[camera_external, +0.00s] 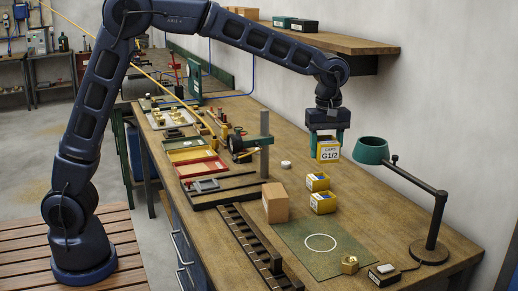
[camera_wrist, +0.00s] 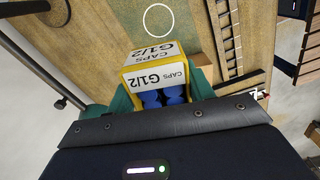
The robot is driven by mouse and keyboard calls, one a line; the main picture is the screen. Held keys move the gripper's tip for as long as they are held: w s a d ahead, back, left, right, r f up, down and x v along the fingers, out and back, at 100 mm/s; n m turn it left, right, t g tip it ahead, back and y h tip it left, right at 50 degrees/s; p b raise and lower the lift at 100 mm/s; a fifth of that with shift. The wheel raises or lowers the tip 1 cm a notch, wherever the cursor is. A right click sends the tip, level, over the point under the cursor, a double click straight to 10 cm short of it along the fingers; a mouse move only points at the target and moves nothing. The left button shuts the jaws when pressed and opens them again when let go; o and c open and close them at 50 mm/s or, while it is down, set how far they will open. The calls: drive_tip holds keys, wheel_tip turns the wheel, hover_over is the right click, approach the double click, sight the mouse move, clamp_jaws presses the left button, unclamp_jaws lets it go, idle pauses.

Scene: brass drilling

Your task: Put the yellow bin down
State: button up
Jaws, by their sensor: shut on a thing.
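The yellow bin (camera_external: 328,150), with a white label reading "CAPS G1/2", hangs in my gripper (camera_external: 328,135) above the workbench. My gripper's green fingers are shut on it from both sides. In the wrist view the yellow bin (camera_wrist: 152,58) sits between the fingers of my gripper (camera_wrist: 160,92), and blue caps show inside it. The bin is apart from the bench top (camera_external: 250,115). A green mat (camera_external: 290,237) with a white circle lies on the bench, nearer the camera than the bin; it also shows in the wrist view (camera_wrist: 185,35).
Two small yellow boxes (camera_external: 322,202) and a cardboard box (camera_external: 275,203) stand between the bin and the mat. A lamp with a green shade (camera_external: 370,151) stands close on the right. A brass hex part (camera_external: 349,264) sits at the mat's corner. A slotted rail (camera_external: 258,245) lies left of the mat.

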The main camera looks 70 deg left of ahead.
wheel_tip(320, 180, up, 8)
drive_tip(key=w+a+n, duration=0.1)
drive_tip(key=a+n, duration=0.2)
drive_tip(key=a, duration=1.5)
drive_tip(key=n, duration=0.9)
hover_over(192, 167)
drive_tip(key=f, duration=3.1)
drive_tip(key=shift+s+d+f, duration=0.1)
drive_tip(key=shift+d+f, duration=0.1)
drive_tip(key=shift+f, duration=0.45)
drive_tip(key=o, duration=1)
